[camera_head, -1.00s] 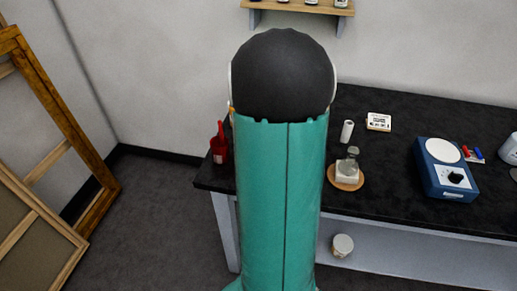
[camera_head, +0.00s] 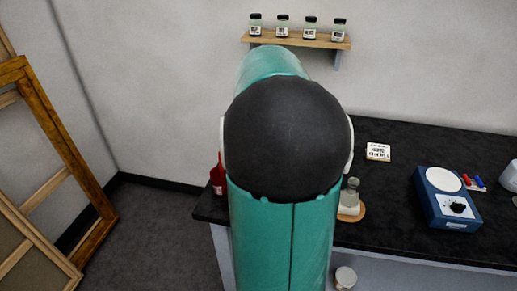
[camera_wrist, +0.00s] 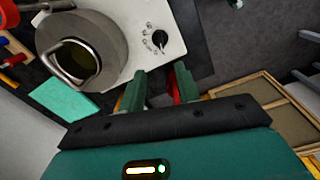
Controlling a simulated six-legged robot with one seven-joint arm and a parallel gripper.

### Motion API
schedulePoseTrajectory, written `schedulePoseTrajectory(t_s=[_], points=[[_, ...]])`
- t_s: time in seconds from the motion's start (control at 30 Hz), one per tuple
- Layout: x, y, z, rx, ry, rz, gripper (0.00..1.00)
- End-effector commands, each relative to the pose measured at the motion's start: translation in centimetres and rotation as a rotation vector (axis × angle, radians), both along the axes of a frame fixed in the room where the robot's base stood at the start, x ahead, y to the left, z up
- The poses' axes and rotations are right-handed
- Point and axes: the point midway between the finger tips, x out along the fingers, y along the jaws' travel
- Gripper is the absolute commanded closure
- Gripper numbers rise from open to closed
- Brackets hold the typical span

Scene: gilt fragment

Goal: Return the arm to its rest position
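My gripper (camera_wrist: 158,78) shows in the wrist view, with its two green fingers apart and nothing seen between them. A pale device (camera_wrist: 150,28) with a black knob and a round metal vessel (camera_wrist: 82,46) lie beyond the fingers in that view. In the head view my arm fills the middle of the picture, and my gripper is hidden there.
A black-topped table (camera_head: 415,200) runs along the wall with a blue dial device (camera_head: 447,198), a small white box (camera_head: 378,152) and a glass bottle (camera_head: 349,193) on it. A shelf (camera_head: 318,42) holds several jars. Wooden frames (camera_head: 62,140) lean at left; the floor (camera_head: 165,225) between is clear.

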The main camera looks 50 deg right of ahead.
Motion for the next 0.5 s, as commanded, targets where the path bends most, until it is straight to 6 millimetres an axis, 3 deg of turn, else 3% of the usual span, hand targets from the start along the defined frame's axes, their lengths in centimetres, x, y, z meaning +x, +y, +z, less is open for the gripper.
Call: schedulePoseTrajectory(t_s=[0.5], points=[[0.34,0.75,0.18,-0.006,-0.006,0.001,0.67]])
